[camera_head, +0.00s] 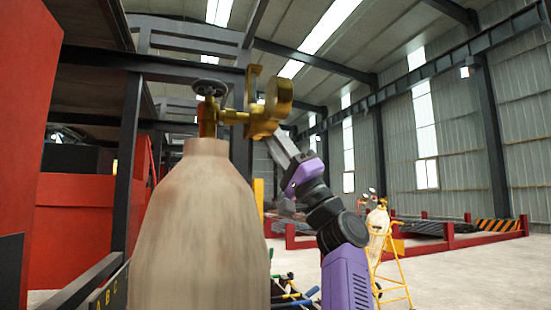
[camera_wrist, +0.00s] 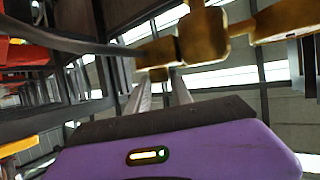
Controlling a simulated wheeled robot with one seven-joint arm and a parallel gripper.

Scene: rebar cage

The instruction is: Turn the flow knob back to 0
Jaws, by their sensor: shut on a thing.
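A tan gas cylinder (camera_head: 200,225) stands upright in the head view, with a dark handwheel (camera_head: 209,88) above its brass valve (camera_head: 207,118). A brass regulator (camera_head: 265,117) sticks out to the right of the valve. My gripper (camera_head: 274,138) reaches up to the regulator's underside from the lower right. In the wrist view, the two pale fingers of my gripper (camera_wrist: 162,82) close on a small brass flow knob (camera_wrist: 158,74) below the larger brass body (camera_wrist: 203,38). The knob's scale and its setting cannot be read. In the head view the knob is hard to tell apart from the regulator.
A red cabinet (camera_head: 75,225) and dark steel frame posts (camera_head: 128,150) stand close to the left of the cylinder. A yellow trolley (camera_head: 391,265) with another cylinder stands farther back on the right. The floor (camera_head: 480,275) at right is open.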

